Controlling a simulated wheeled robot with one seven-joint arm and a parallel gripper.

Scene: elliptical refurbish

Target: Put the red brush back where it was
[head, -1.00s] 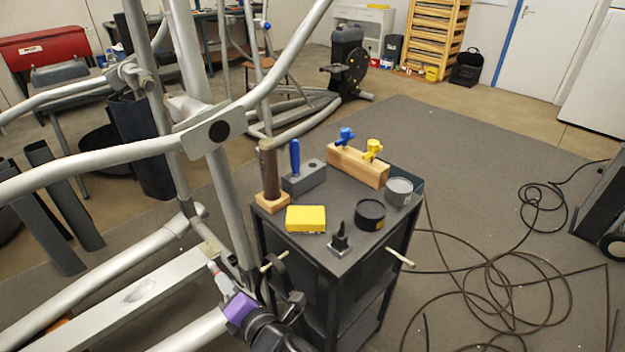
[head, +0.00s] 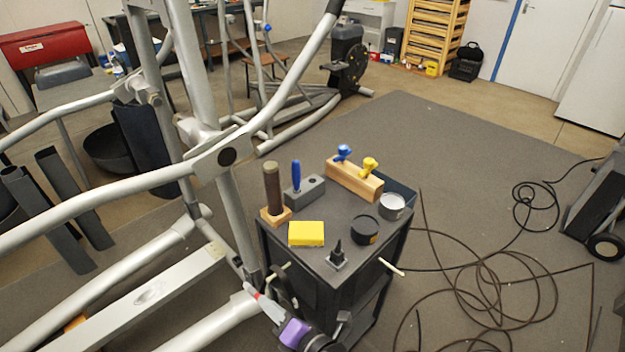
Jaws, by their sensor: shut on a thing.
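My gripper (head: 272,312) is at the bottom centre, in front of and below the near left side of the cart top. It is shut on the red brush (head: 258,297), a thin piece with a pale tip and a red part, pointing up and left. The rest of the brush is hidden by the gripper. On the cart, a grey block (head: 306,193) holds an upright blue-handled tool (head: 296,175) at its left. A dark round hole (head: 318,179) shows at the block's right and looks empty.
The dark cart (head: 295,259) also bears a brown cylinder on a wooden base (head: 272,190), yellow block (head: 306,234), wooden block with blue and yellow knobs (head: 353,181), two round tins (head: 366,230) and a small black tool (head: 337,255). The elliptical frame (head: 110,190) crowds the left.

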